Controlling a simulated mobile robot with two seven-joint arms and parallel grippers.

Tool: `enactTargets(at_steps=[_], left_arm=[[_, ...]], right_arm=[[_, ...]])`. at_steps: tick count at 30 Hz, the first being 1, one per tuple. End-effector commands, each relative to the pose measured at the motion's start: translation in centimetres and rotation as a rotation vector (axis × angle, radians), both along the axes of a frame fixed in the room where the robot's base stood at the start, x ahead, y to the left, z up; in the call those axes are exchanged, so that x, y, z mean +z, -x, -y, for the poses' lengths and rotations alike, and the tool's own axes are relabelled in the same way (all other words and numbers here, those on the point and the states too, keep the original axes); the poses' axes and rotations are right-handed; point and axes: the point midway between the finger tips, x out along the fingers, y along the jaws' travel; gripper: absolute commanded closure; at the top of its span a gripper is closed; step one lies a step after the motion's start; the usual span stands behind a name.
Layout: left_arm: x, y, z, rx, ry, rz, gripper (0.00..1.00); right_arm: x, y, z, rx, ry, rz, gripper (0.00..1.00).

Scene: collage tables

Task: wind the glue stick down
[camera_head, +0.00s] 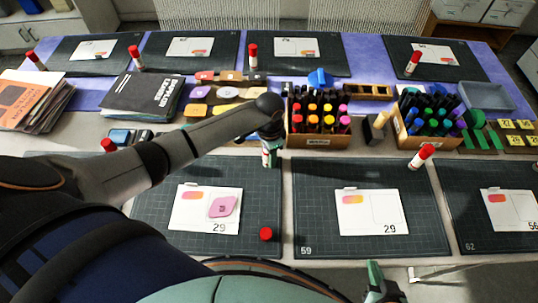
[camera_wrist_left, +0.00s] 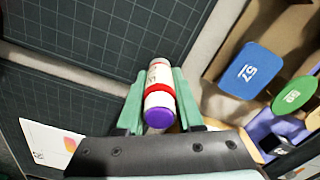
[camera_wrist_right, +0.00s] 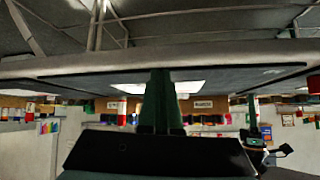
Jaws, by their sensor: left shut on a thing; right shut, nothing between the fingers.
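My left gripper (camera_head: 268,156) is shut on a glue stick (camera_wrist_left: 158,98), held above the boundary between the front mats and the supplies. In the left wrist view the stick lies between the green fingers (camera_wrist_left: 159,76). It has a white printed body, a red band and a purple end facing the camera. In the head view the arm hides most of it. A red cap (camera_head: 266,234) sits on the front mat, right of a card. My right gripper (camera_head: 374,282) is low at the front table edge. In the right wrist view its fingers (camera_wrist_right: 160,80) are together and empty.
A card with a pink piece (camera_head: 222,207) lies on the front mat. Marker boxes (camera_head: 318,138) stand right behind the left gripper. Other capped glue sticks (camera_head: 422,155) stand around the tables. A black book (camera_head: 143,97) lies at the left. The front middle mat (camera_head: 345,240) has free room.

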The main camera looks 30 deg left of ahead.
Motion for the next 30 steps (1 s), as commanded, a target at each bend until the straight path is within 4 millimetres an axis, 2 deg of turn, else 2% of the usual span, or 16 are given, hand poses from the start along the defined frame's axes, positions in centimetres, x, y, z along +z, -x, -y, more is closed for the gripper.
enactTargets(at_steps=[14, 15, 24, 30], left_arm=[[0.02, 0.06, 0.28, -0.004, 0.006, -0.001, 1.0], [0.02, 0.06, 0.27, -0.004, 0.006, -0.001, 0.63], [0.08, -0.01, 0.13, -0.003, 0.003, 0.0, 0.3], [0.1, -0.03, 0.08, -0.002, 0.002, 0.001, 0.27]], right_arm=[[-0.04, 0.02, -0.01, 0.0, 0.0, -0.001, 1.0], [-0.04, 0.02, -0.01, 0.0, 0.0, 0.0, 1.0], [0.01, 0.0, -0.02, 0.001, -0.001, 0.0, 1.0], [0.04, -0.01, -0.02, 0.001, -0.001, 0.001, 1.0]])
